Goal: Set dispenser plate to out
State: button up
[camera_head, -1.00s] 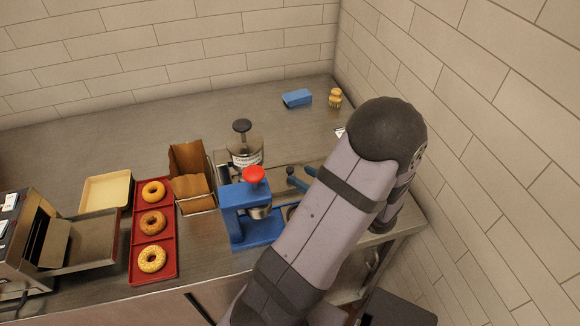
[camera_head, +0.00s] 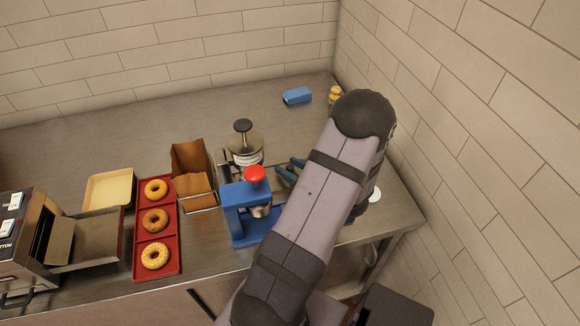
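The blue dispenser (camera_head: 233,213) with a round red knob (camera_head: 255,174) on top stands near the counter's front edge, left of my arm. A metal cup-like part (camera_head: 260,208) shows under its head. I cannot make out the plate or its position; my arm hides the right side of the dispenser. The rest of my gripper is hidden behind my arm.
A glass canister with a black knob (camera_head: 243,141) stands just behind the dispenser. A blue block (camera_head: 297,96) lies at the back; brick walls bound the counter.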

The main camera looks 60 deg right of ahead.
grip_shut()
jog(key=shift+s+d+b, duration=0.35)
jog(key=shift+s+d, duration=1)
grip_release()
jog(key=shift+b+v, duration=1)
jog(key=shift+v, duration=2.65)
